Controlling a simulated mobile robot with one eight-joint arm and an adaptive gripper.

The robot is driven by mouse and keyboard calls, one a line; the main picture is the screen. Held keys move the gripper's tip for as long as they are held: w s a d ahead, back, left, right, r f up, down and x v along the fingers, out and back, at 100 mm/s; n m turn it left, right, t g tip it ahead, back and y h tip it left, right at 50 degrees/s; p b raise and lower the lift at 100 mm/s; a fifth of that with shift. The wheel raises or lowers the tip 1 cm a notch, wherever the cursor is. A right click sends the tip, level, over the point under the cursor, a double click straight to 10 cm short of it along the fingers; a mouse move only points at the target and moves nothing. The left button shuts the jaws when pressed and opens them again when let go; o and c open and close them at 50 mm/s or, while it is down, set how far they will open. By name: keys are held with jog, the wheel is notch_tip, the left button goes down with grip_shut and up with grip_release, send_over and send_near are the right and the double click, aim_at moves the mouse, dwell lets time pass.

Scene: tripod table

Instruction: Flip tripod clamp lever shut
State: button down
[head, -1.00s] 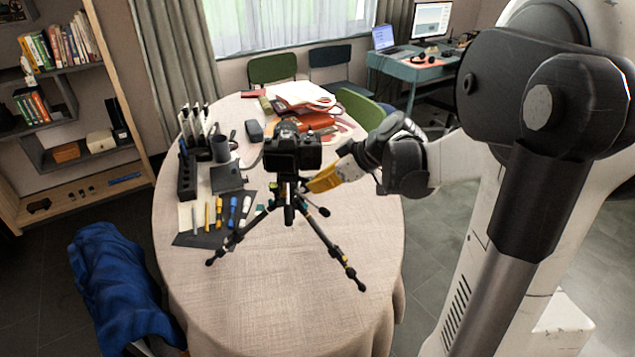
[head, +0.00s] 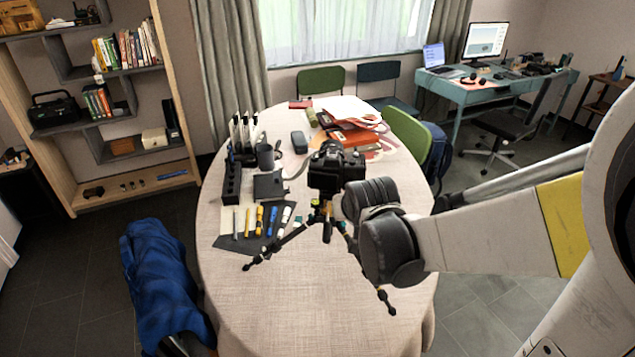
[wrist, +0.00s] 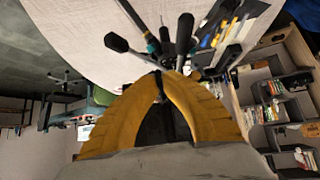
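A black tripod (head: 384,296) stands on the round table with its legs spread, and a black camera (head: 332,167) sits on top. In the head view my wrist is close against the right side of the tripod and hides my fingers. In the wrist view my gripper (wrist: 163,74) has its two yellow fingers converging, tips together or almost so. The dark tripod legs (wrist: 186,35) and joint parts are right beyond the tips. I cannot tell whether the tips touch the tripod or whether anything is between them. The clamp lever cannot be made out.
The table (head: 290,310) has a pale cloth, bare at the front. Left of the tripod lie a dark mat with pens and markers (head: 259,219) and a black organizer (head: 232,182). A blue-draped chair (head: 165,280) stands at left.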

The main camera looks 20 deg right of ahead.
jog(key=shift+w+a+m+g+h, duration=0.25)
jog(key=shift+a+m+h, duration=0.2)
jog(key=shift+m+h, duration=0.45)
